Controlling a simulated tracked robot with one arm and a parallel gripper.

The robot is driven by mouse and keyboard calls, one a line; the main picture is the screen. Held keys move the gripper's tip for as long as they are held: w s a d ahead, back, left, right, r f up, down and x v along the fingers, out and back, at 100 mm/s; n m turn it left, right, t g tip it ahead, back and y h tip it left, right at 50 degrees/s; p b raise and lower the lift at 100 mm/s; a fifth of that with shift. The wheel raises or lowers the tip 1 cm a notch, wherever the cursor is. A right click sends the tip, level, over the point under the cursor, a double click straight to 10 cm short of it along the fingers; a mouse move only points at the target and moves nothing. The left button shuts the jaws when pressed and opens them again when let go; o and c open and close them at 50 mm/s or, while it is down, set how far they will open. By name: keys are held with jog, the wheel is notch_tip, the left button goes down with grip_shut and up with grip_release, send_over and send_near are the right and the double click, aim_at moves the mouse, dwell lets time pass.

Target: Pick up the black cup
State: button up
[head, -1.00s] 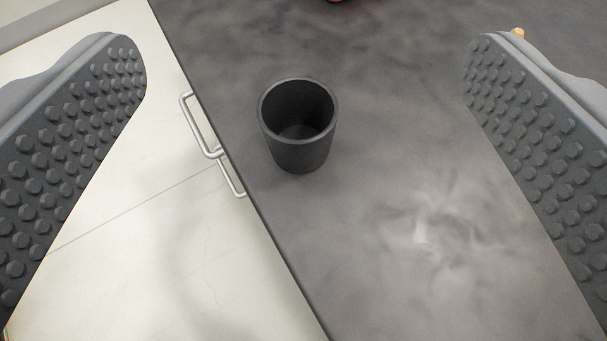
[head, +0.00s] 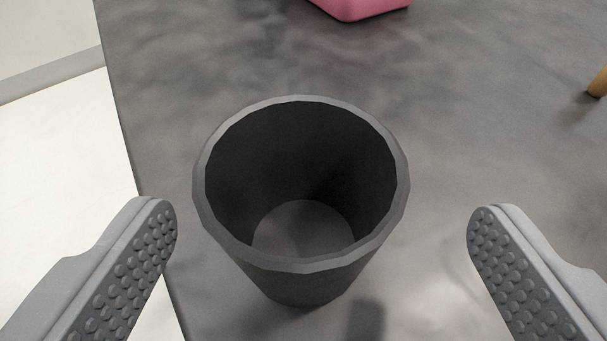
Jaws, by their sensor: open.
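The black cup (head: 305,277) stands upright on the grey countertop, large in the middle of the head view. Its mouth faces up toward the camera and it looks empty inside. My gripper (head: 322,222) is open, with one studded finger to the left of the cup and one to the right. Both fingertips are apart from the cup, with a gap on each side. The fingers show at the lower left and lower right.
The grey countertop (head: 470,130) has its edge just left of the cup, with pale floor (head: 60,180) beyond it. A pink object (head: 358,8) lies at the top, partly cut off. A wooden-coloured piece (head: 599,84) shows at the right edge.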

aim_at(305, 135)
jog(key=shift+w, duration=0.65)
jog(key=w, duration=0.2)
jog(key=f+b, duration=0.1)
jog(key=shift+w+a, duration=0.4)
jog(key=shift+w+f, duration=0.15)
jog(key=shift+w, duration=0.6)
jog(key=shift+c, duration=0.3)
jog(key=c, duration=1)
